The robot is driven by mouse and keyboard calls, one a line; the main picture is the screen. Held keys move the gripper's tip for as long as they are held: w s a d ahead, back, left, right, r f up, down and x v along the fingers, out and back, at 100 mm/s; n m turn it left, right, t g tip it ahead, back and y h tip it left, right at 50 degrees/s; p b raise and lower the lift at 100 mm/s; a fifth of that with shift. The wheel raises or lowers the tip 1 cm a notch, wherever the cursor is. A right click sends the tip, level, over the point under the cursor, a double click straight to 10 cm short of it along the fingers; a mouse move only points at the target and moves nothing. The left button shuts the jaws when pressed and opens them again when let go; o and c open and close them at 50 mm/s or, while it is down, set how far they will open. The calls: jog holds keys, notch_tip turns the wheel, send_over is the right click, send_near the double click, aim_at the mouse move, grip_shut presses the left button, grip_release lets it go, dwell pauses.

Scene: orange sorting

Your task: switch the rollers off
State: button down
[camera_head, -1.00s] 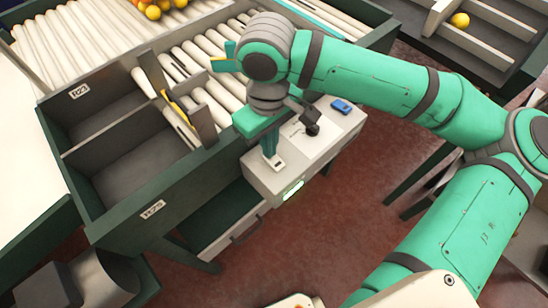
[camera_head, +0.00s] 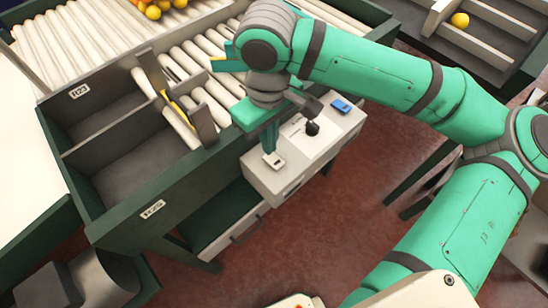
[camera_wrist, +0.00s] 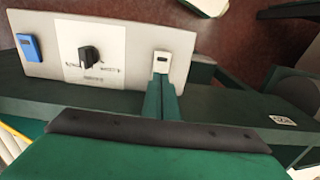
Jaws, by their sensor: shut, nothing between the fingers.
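The grey-white control box (camera_head: 257,177) stands beside the roller table. On its top are a small white switch (camera_head: 273,160), a black rotary knob (camera_head: 312,128) on a white label, and a blue device (camera_head: 342,105). The wrist view also shows the white switch (camera_wrist: 161,55), the knob (camera_wrist: 88,57) and the blue device (camera_wrist: 31,47). My gripper (camera_head: 269,148) is shut and empty, its tips right at the white switch; I cannot tell whether they touch it. The white rollers (camera_head: 60,40) lie behind. No green light shows on the box front.
Two dark bins, labelled R23 (camera_head: 79,91) and R25 (camera_head: 152,209), sit left of the box. Oranges (camera_head: 153,12) lie on the rollers at the top. Another orange (camera_head: 460,20) lies in a rack at top right. Red floor is free in front.

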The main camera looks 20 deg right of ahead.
jog(key=shift+r, duration=2.3)
